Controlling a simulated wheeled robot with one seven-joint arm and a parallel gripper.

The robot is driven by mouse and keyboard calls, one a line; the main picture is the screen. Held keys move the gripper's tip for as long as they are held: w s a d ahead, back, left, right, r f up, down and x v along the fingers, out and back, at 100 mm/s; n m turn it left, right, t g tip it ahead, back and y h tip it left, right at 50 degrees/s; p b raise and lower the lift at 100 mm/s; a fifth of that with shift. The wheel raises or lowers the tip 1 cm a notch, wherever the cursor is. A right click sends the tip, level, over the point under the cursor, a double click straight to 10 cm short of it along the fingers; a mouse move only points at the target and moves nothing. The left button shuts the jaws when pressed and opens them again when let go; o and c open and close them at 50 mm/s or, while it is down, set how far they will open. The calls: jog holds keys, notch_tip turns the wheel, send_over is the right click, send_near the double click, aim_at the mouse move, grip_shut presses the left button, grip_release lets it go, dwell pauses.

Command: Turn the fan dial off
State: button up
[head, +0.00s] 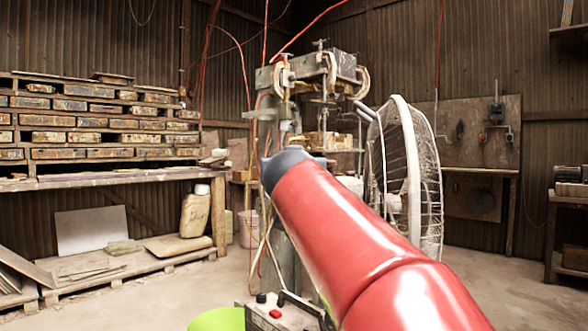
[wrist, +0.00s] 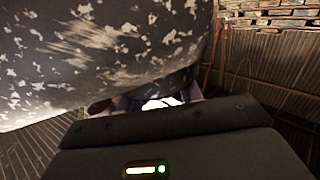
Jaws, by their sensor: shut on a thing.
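The fan (head: 413,180), with a white rim and wire cage, stands right of the press in the head view, partly behind my red arm. Its dial cannot be made out there, and my gripper is hidden behind the arm. In the wrist view, my gripper (wrist: 160,102) reaches under a large dark grey surface (wrist: 95,50) with worn pale flecks, very close to the camera. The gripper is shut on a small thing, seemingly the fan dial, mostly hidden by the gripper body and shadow. A small bright patch shows between the fingers.
The press (head: 315,72) stands behind my arm, with red cables hanging above. A control box with a red button (head: 275,314) and a green rounded thing (head: 217,320) are at the bottom. Floor at left centre is clear.

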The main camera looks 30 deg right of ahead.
jog(key=o, duration=1)
jog(key=b+v, duration=0.1)
jog(key=v, duration=0.6)
jog(key=shift+s+a+f+b, duration=0.1)
jog(key=shift+s+a+b, duration=0.1)
jog(key=shift+s+b, duration=0.2)
